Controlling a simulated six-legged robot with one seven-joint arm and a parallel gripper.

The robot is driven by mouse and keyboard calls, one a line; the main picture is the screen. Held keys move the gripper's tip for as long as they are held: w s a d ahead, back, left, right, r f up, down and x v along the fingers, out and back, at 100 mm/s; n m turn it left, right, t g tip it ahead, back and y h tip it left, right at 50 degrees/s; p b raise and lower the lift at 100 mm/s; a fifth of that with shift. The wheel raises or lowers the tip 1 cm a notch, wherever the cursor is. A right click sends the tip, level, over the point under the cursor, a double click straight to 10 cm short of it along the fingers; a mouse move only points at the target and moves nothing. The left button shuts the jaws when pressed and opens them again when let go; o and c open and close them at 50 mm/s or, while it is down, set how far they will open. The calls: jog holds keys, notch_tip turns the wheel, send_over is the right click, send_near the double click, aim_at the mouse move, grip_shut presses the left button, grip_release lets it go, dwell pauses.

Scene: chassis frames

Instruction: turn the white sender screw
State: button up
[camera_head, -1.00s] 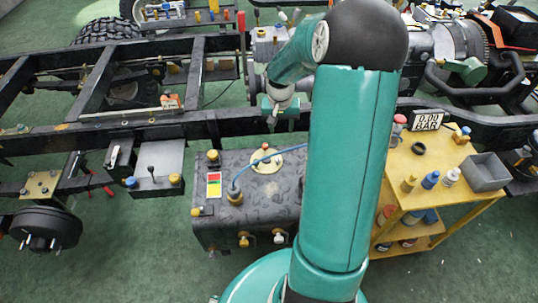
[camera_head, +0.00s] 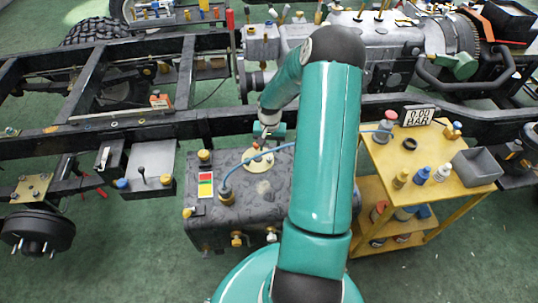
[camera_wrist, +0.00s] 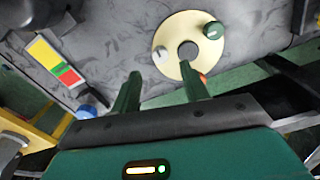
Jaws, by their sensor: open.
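The white sender screw (camera_wrist: 160,53) is a small pale knob on the left of a cream round plate (camera_wrist: 178,68) with a dark hole in its middle. The plate lies on top of the dark grey tank (camera_wrist: 110,30) and also shows in the head view (camera_head: 258,161). My gripper (camera_wrist: 160,68) is open and empty, its two green fingers apart. In the wrist view the white screw appears just beyond the gap between the fingertips; the remaining distance is unclear. In the head view my gripper (camera_head: 259,147) is above the plate's far side. The screw is too small to make out there.
A green screw (camera_wrist: 213,30) and a partly hidden orange one (camera_wrist: 203,77) share the plate. A blue hose (camera_head: 245,169) arches over the tank close to the plate. A black frame rail (camera_head: 215,122) runs behind; a yellow cart (camera_head: 440,188) stands right.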

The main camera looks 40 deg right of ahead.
aim_at(270, 157)
notch_tip(270, 157, down, 6)
jog(key=shift+r, duration=0.1)
grip_shut()
